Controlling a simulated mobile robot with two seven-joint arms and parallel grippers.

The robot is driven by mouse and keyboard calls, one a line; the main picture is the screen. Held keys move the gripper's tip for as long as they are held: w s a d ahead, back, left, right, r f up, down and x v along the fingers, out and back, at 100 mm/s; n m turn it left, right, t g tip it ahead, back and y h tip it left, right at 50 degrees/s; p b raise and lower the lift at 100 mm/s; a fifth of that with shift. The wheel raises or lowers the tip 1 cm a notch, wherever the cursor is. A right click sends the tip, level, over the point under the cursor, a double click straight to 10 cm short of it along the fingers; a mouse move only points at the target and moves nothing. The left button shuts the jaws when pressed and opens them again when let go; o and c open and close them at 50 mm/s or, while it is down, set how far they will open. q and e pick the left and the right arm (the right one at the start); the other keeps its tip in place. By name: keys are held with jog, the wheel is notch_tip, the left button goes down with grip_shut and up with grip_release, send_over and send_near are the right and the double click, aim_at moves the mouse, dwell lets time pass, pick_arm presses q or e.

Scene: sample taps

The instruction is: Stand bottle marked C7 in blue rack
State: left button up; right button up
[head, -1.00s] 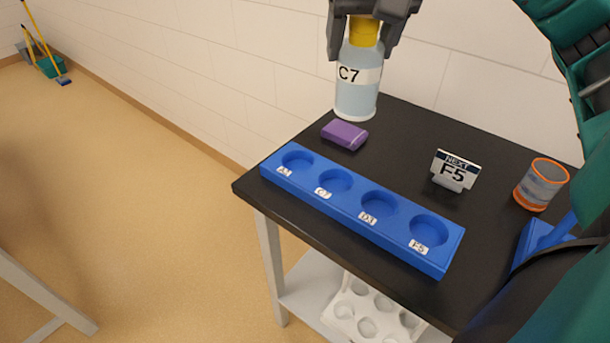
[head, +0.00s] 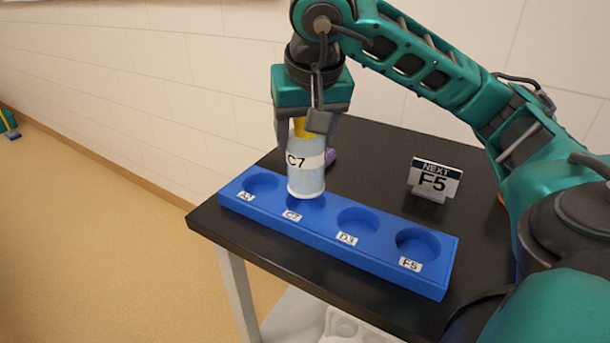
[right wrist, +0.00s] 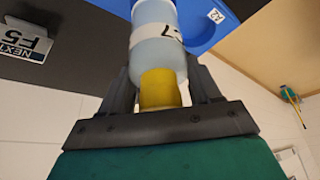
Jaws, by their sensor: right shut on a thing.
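The bottle marked C7 (head: 305,170) is pale blue with a white label and yellow cap, and hangs upright. My right gripper (head: 302,126) is shut on it at the cap; the grip also shows in the right wrist view (right wrist: 160,88). The blue rack (head: 330,245) lies along the table's near edge with round wells marked A2, C7, D3 and F5. The bottle's base is over the C7 well and hides much of it; its whole bottom rim shows, and I cannot tell the exact gap. The other wells look empty. My left gripper is not in view.
A sign reading NEXT F5 (head: 435,181) stands on the black table (head: 375,160) behind the rack. A purple block (head: 330,157) is mostly hidden behind the bottle. A white holder (head: 350,328) sits on the shelf below. My right arm covers the table's right side.

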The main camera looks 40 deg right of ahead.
aim_at(305, 160)
jog(key=shift+f+b, duration=0.6)
jog(key=shift+f, duration=1.85)
jog(key=shift+f, duration=0.1)
jog(key=shift+f, duration=0.15)
jog(key=o, duration=1.6)
